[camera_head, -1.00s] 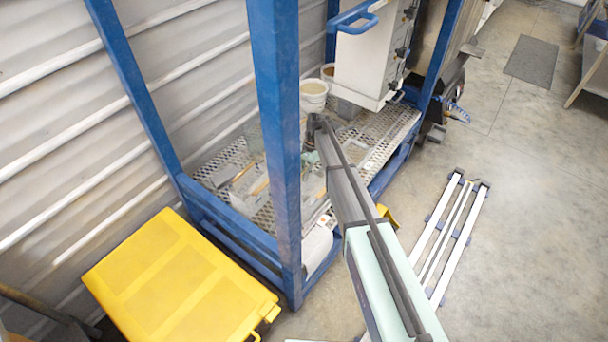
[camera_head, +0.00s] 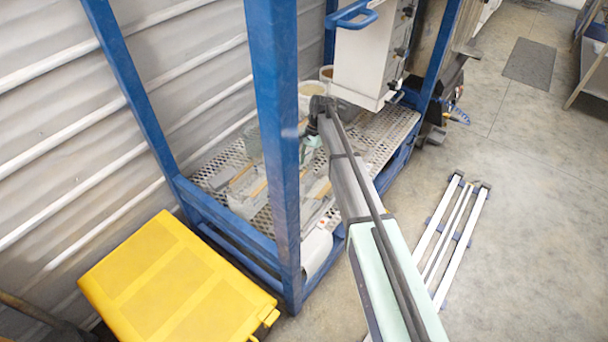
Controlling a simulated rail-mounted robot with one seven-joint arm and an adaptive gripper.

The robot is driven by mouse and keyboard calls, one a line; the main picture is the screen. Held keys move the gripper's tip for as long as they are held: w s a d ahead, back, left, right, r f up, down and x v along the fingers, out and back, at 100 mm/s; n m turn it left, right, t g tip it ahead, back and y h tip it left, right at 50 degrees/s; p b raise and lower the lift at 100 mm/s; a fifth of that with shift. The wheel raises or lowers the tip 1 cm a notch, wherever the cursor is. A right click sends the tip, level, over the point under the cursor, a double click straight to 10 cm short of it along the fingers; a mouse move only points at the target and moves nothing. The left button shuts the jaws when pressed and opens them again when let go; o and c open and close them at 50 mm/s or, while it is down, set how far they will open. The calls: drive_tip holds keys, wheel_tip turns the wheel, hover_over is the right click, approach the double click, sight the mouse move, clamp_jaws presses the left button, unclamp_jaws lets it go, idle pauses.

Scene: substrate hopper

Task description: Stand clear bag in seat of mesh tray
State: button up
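The mesh tray (camera_head: 385,140) is the perforated metal deck low inside the blue frame. Small pale and clear items (camera_head: 243,205) lie on its near left part, partly behind the blue post; I cannot tell which of them is the clear bag. A greenish, see-through thing (camera_head: 252,138) stands farther back, beside the post. The seat cannot be made out. My arm reaches in from the lower right, and my gripper (camera_head: 312,135) is a dark, small shape over the tray, right of the post. Its fingers are too small and hidden to read.
The blue post (camera_head: 275,130) stands close left of my arm. A white hopper box (camera_head: 365,55) hangs over the tray's back right. White pots (camera_head: 310,90) stand behind my gripper. A yellow case (camera_head: 180,285) sits at front left, and white rails (camera_head: 450,235) lie on the floor right.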

drive_tip(key=b+v, duration=0.1)
drive_tip(key=v, duration=0.4)
drive_tip(key=shift+w+d+r, duration=0.1)
drive_tip(key=shift+r, duration=0.2)
